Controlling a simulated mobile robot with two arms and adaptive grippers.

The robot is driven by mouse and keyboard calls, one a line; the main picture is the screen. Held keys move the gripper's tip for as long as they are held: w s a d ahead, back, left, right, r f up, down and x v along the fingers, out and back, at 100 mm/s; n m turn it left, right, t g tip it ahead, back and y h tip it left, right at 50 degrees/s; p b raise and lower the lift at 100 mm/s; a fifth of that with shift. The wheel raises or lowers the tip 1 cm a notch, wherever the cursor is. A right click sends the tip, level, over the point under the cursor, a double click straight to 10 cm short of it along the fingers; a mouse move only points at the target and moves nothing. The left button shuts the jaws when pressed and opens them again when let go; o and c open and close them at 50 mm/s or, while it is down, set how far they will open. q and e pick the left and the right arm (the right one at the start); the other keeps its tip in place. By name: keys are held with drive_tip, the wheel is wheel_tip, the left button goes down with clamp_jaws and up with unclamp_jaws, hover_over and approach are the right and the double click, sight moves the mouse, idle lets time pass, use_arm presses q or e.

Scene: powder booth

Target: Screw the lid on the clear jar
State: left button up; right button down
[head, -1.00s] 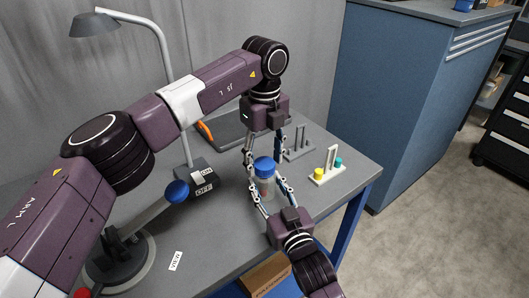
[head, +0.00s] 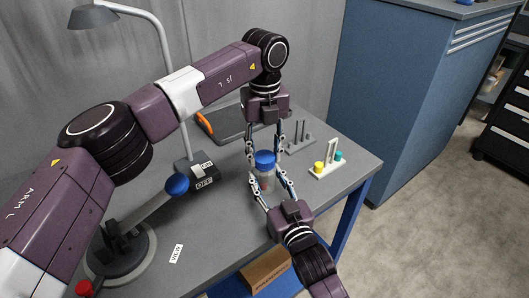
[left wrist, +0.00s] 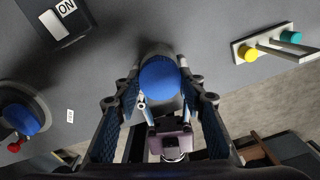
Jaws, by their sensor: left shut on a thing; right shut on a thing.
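The clear jar (head: 266,183) stands upright on the grey bench, with something reddish low inside it. The blue lid (head: 264,160) sits on top of the jar's mouth; how far its thread is engaged cannot be seen. My left gripper (head: 264,156) comes down from above and is shut on the lid, a finger on each side. In the left wrist view the lid (left wrist: 160,82) shows between its fingers. My right gripper (head: 268,185) reaches in from the front and is shut on the jar's body, which its fingers partly hide.
A lamp base with an ON/OFF box (head: 202,176) and a round stand with a blue knob (head: 177,184) are at left. A peg rack (head: 300,143) and a white holder with yellow and teal pieces (head: 328,170) stand right of the jar. A dark tray (head: 225,122) lies behind.

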use_arm(q)
drive_tip(key=m, duration=0.5)
drive_tip(key=shift+m, duration=0.3)
drive_tip(key=m, duration=0.6)
drive_tip(key=shift+m, duration=0.3)
drive_tip(key=m, duration=0.6)
drive_tip(key=shift+m, duration=0.4)
drive_tip(key=m, duration=0.6)
drive_tip(key=o, duration=1.4)
drive_tip(key=shift+r, duration=0.1)
wheel_tip(320, 180, up, 12)
drive_tip(key=shift+f, duration=0.15)
